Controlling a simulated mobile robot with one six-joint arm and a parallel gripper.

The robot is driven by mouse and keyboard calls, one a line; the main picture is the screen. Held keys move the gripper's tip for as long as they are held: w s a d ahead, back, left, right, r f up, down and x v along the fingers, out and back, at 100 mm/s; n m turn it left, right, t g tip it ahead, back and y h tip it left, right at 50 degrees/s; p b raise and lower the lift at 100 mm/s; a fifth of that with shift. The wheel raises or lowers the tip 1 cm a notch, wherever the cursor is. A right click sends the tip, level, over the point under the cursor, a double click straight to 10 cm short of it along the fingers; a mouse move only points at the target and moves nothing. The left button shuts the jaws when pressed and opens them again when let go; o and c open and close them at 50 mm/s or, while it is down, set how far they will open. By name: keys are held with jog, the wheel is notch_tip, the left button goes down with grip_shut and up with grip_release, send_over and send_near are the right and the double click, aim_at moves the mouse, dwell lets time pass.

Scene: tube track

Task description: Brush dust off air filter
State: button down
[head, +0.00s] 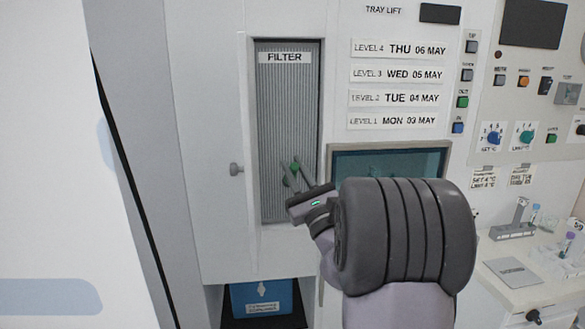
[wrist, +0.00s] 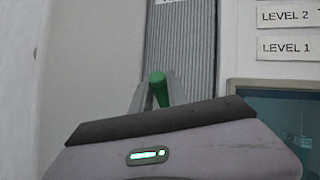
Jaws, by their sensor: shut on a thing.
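The air filter (head: 285,110) is a tall, grey, ribbed panel labelled FILTER, set in a recess in the white wall. Its ribs also show in the wrist view (wrist: 181,45). My gripper (head: 291,172) is in front of the filter's lower half, shut on a green-handled brush (head: 295,168). The green handle (wrist: 158,88) stands between the two fingers in the wrist view. The brush's bristles are hidden or too small to make out, so I cannot tell whether they touch the filter. No dust can be made out on the ribs.
An open white door with a knob (head: 236,169) stands at the filter's left. A blue bin (head: 262,298) sits in an opening below. Level labels (head: 397,73) and a dark glass window (head: 390,160) are to the right. A counter (head: 540,262) with a small rack (head: 515,222) is at far right.

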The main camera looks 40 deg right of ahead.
jog(key=s+a, duration=0.4)
jog(key=s, duration=0.3)
jog(key=shift+a, duration=0.15)
dwell(0.3)
